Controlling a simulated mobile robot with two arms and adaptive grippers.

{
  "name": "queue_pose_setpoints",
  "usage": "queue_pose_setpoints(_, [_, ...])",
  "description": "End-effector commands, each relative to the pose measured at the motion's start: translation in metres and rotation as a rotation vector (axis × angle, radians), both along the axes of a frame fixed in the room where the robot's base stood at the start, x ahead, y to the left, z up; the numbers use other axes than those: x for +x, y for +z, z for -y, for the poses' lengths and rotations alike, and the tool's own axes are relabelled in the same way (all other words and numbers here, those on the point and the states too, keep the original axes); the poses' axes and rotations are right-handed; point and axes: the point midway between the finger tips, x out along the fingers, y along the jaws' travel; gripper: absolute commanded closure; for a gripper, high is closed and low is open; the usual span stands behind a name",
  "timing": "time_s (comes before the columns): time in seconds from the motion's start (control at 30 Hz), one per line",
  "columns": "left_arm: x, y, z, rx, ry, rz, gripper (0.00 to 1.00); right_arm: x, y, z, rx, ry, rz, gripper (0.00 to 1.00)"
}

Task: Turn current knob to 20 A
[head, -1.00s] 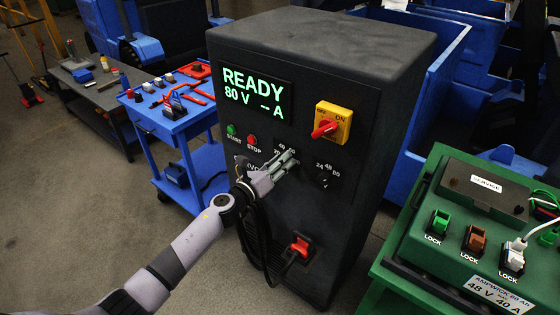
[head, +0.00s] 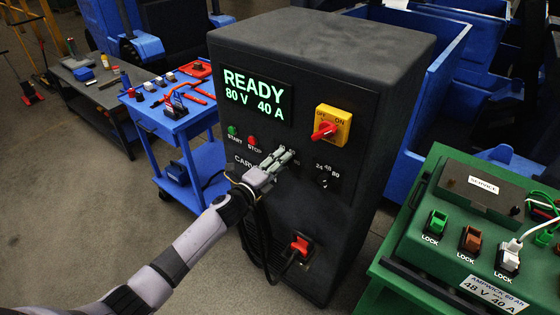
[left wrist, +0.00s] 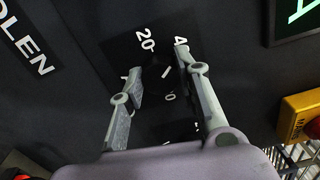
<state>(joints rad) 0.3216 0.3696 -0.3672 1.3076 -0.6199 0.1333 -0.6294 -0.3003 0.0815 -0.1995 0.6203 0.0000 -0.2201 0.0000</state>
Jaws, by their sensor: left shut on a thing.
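A black charger cabinet (head: 390,95) stands in the middle of the head view. Its display (head: 250,97) reads READY, 80 V, 40 A in green. My left gripper (head: 281,157) reaches its front panel, shut on the dark current knob (left wrist: 158,76), which shows between the fingers in the left wrist view. A white pointer mark is on the knob. The labels 20 and 40 show beyond the fingertips there; other labels are partly covered. In the head view my gripper hides the knob. My right gripper is not in view.
Right of my gripper is a second knob (head: 325,182) marked 24, 48 and 80. Above are a yellow switch (head: 333,124) with a red handle and START and STOP buttons. A red plug (head: 301,246) sits low. A green battery unit (head: 440,265) stands right, a blue cart (head: 150,118) left.

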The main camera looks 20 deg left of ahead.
Motion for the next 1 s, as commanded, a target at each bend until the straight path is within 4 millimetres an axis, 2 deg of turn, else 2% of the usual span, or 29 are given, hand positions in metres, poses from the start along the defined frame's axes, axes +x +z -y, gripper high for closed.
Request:
queue_pose_setpoints(0.6, [0.000,0.000,-0.001,-0.542,0.002,-0.198,0.97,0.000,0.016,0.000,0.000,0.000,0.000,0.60])
queue_pose_setpoints(1.0, [0.000,-0.002,-0.001,-0.789,0.002,-0.289,0.97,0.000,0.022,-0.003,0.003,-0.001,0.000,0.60])
